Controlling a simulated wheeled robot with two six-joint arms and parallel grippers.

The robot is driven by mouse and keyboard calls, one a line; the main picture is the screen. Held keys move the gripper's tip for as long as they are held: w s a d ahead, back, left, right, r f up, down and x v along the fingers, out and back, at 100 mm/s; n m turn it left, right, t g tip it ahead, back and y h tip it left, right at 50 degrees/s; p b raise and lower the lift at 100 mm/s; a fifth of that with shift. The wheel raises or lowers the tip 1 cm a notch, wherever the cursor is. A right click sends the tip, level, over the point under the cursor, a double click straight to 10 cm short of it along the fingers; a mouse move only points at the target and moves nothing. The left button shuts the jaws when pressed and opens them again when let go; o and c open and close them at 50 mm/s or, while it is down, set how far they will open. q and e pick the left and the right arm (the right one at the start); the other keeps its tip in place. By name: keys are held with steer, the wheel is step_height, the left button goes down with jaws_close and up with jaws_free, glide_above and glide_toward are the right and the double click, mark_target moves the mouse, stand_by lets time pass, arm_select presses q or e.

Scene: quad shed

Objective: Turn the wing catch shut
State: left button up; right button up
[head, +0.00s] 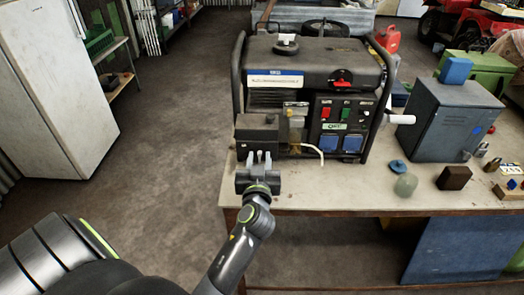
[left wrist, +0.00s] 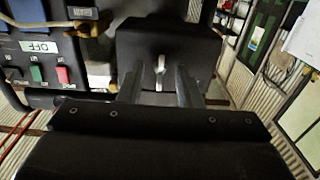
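The wing catch (left wrist: 160,73) is a small pale metal tab on the face of a dark box at the left end of the generator. It looks upright in the left wrist view. The dark box (head: 257,133) also fills the upper middle of the left wrist view (left wrist: 190,42). My left gripper (head: 258,158) is in front of the box, its fingers pointing at the face. In the left wrist view its two fingers (left wrist: 160,87) are apart, one on each side of the catch, with gaps showing. In the head view the fingers hide the catch. My right gripper is not in view.
The generator (head: 315,68) stands on a workbench (head: 330,193). Right of the box are a clear bowl (head: 296,125), a pale hose and the switch panel (head: 343,115). A grey metal cabinet (head: 445,125) and small items occupy the bench's right. Floor left of the bench is clear.

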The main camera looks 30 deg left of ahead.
arm_select(q)
steer(key=shift+c, duration=0.3)
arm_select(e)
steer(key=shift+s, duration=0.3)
arm_select(q)
jaws_close()
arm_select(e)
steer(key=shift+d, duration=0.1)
